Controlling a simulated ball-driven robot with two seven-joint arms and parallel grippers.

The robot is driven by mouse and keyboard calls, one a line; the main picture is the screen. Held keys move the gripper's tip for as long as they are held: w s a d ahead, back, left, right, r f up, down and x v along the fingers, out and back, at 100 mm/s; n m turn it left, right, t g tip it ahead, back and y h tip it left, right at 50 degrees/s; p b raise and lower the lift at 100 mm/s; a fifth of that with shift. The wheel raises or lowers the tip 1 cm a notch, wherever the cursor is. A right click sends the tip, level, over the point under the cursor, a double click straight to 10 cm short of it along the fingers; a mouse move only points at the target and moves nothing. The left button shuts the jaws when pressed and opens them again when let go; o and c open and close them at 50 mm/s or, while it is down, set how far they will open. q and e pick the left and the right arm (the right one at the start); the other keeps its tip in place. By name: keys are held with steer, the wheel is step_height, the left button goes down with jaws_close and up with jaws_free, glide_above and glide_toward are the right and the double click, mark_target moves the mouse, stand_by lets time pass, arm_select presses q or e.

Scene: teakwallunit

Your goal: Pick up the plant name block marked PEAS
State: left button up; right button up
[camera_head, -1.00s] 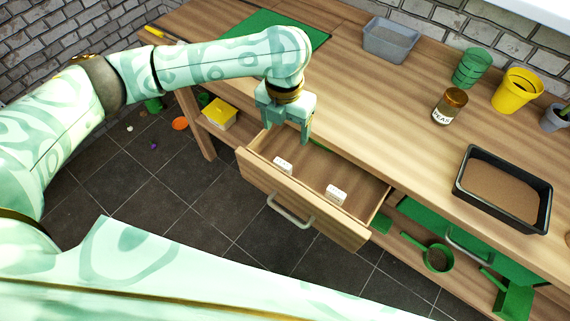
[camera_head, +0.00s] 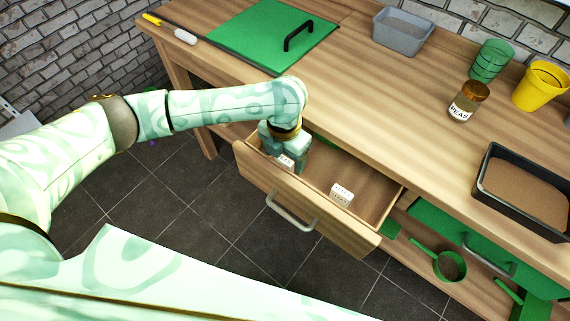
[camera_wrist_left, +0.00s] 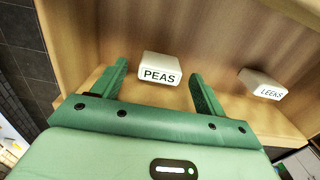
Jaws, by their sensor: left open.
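The white block marked PEAS (camera_wrist_left: 160,69) lies in the open drawer, between the two spread fingers of my left gripper (camera_wrist_left: 157,90) in the left wrist view. In the head view the PEAS block (camera_head: 286,161) shows at the drawer's left end, just in front of my left gripper (camera_head: 290,160), which reaches down into the drawer. The fingers are open, with gaps on both sides of the block. A second white block, marked LEEKS (camera_wrist_left: 263,84), lies to the right; it also shows in the head view (camera_head: 341,195). My right gripper is out of view.
The open drawer (camera_head: 305,215) has wooden walls close around my gripper. On the worktop are a jar labelled PEAS (camera_head: 467,101), a grey tub (camera_head: 403,32), green pots (camera_head: 490,62), a yellow pot (camera_head: 540,86), a soil tray (camera_head: 522,190) and a green board (camera_head: 268,38).

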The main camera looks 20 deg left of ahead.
arm_select(q)
step_height(320, 180, down, 2)
steer(key=shift+f+b, duration=0.25)
steer(key=shift+b, duration=0.05)
steer(key=shift+r, duration=0.2)
steer(key=c, duration=1)
steer(key=shift+c, duration=0.2)
